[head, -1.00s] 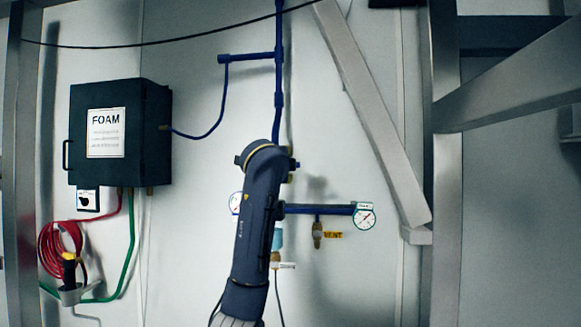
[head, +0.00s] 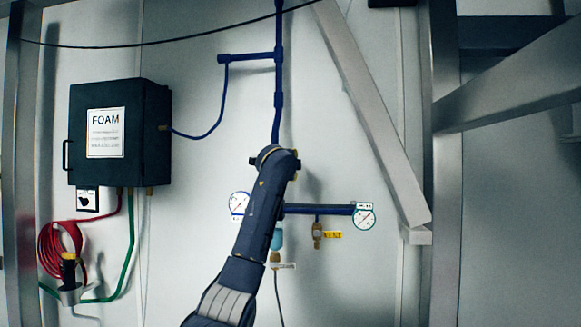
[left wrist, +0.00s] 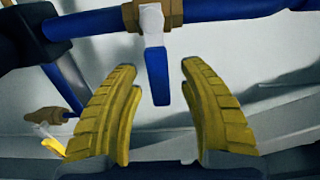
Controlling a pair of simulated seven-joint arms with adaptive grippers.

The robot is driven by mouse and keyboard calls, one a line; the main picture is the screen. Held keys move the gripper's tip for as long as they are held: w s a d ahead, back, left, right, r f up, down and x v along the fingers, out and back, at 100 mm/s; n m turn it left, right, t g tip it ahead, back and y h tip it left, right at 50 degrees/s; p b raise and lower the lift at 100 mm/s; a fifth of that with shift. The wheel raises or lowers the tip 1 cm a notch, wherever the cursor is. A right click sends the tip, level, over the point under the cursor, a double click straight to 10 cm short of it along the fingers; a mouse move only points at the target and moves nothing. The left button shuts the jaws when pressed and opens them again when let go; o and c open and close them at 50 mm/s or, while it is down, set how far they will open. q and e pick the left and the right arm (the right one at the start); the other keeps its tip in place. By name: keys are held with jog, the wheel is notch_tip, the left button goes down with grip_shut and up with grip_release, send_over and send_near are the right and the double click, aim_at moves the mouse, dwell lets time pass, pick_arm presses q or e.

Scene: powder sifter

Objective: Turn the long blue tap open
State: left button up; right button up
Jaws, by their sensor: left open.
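The long blue tap handle (left wrist: 157,76) hangs from a pale hub on a brass valve body (left wrist: 150,14) along a blue pipe, in the left wrist view. My left gripper (left wrist: 160,68) has its two yellow fingers spread, one on each side of the handle. Gaps show between the handle and both fingers, so it is not gripped. In the head view my dark arm stands in front of the pipework and hides the gripper and the tap. My right gripper is in no view.
A round gauge (head: 364,217) and a brass vent tap (head: 318,234) with a yellow tag (head: 332,235) are right of my arm. Another gauge (head: 239,204) is at its left. A FOAM box (head: 158,120) and red hose (head: 48,250) are further left. A slanted beam (head: 375,120) stands right.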

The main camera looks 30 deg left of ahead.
pick_arm(q)
jog(key=shift+w, duration=0.1)
dwell(0.3)
grip_shut()
